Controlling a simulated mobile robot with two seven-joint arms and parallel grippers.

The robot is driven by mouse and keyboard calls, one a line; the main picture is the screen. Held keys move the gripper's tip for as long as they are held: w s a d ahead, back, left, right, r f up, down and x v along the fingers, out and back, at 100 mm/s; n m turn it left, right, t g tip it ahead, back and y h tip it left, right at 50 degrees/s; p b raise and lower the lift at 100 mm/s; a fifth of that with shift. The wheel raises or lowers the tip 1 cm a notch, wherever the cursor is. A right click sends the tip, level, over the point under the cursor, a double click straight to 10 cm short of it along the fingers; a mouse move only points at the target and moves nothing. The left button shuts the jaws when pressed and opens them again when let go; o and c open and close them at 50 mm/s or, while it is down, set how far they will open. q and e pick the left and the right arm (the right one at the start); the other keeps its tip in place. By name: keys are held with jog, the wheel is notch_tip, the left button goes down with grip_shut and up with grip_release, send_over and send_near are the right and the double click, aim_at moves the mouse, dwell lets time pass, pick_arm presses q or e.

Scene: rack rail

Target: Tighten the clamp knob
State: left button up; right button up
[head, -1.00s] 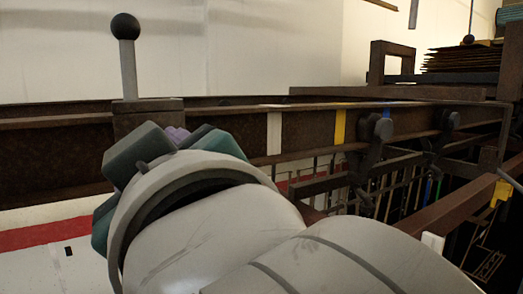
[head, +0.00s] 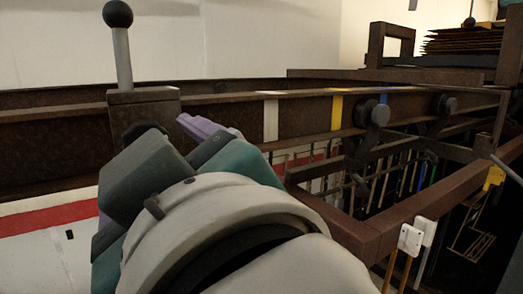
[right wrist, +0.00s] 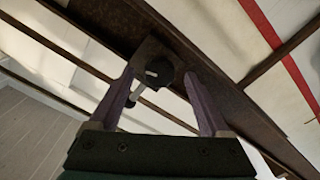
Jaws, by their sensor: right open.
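The clamp is a brown block (head: 144,106) on the rusty rail, with an upright grey lever (head: 122,60) topped by a black ball. Its black clamp knob (head: 143,131) is on the block's near face, partly hidden behind my gripper. In the right wrist view the knob (right wrist: 159,72) has a pale mark and lies between the finger ends. My right gripper (right wrist: 160,78) is open, its two purple fingers on either side of the knob; contact cannot be made out. In the head view one purple finger (head: 205,128) shows. My left gripper is not in view.
The rail (head: 230,118) runs across, with white, yellow and blue bands. Dark hooks or knobs (head: 375,118) sit farther right on it. A lower brown frame (head: 390,215) with hanging tools stands at right. A flat stack (head: 465,40) lies at the back right.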

jog(key=p+v, duration=0.1)
jog(key=v, duration=0.5)
jog(key=shift+s+d, duration=0.25)
jog(key=shift+s, duration=0.05)
